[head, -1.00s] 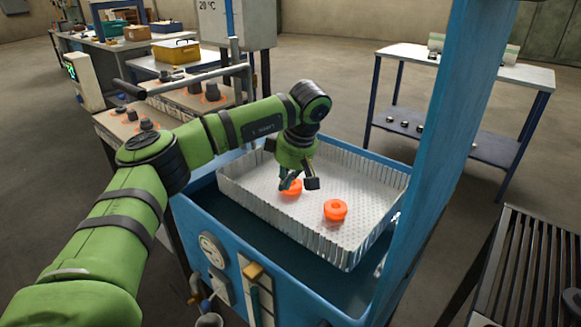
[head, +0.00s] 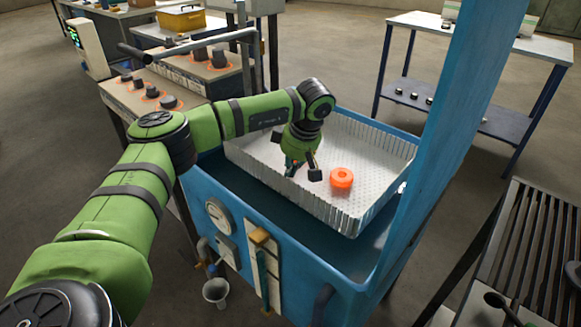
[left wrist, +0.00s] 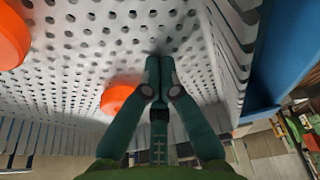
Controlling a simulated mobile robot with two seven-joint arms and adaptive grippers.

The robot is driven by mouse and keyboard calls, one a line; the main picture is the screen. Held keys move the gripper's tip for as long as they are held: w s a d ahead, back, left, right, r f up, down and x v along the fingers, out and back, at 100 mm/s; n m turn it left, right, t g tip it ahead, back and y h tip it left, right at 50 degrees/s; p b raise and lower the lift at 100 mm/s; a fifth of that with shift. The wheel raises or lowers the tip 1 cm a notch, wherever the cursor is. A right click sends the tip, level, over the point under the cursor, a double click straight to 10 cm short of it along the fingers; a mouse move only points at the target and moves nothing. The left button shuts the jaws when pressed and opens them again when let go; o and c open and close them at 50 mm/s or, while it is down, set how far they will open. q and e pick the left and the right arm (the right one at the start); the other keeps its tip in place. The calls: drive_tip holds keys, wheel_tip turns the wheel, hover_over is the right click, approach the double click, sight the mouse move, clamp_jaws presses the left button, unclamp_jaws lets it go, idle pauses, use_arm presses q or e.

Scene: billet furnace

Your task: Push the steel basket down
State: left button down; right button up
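The steel basket (head: 258,166) is a pale, perforated tray with ribbed walls. It sits in the blue tank (head: 232,193) and also shows in the left wrist view (left wrist: 199,22). One orange ring (head: 342,178) lies on its floor, right of my left gripper (head: 291,170). A second orange piece (left wrist: 121,95) is mostly hidden behind the gripper in the head view. My left gripper points down inside the basket's outline. Its teal fingers meet at the tips with nothing seen between them. I cannot tell whether they touch the basket floor. My right gripper is out of view.
A blue post (head: 440,130) rises at the tank's right side. A dark slatted rack (head: 530,250) stands at the right. A bench with dark round pieces (head: 150,90) is behind at the left. A shelf table (head: 470,60) stands behind at the right.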

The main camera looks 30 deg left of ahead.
use_arm(q)
wheel_tip(320, 180, down, 19)
drive_tip(key=b, duration=0.7)
drive_tip(key=shift+r+b, duration=0.2)
drive_tip(key=shift+b, duration=0.2)
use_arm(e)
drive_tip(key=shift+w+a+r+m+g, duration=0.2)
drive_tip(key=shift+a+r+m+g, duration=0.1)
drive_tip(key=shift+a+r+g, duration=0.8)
use_arm(q)
drive_tip(key=shift+s, duration=0.1)
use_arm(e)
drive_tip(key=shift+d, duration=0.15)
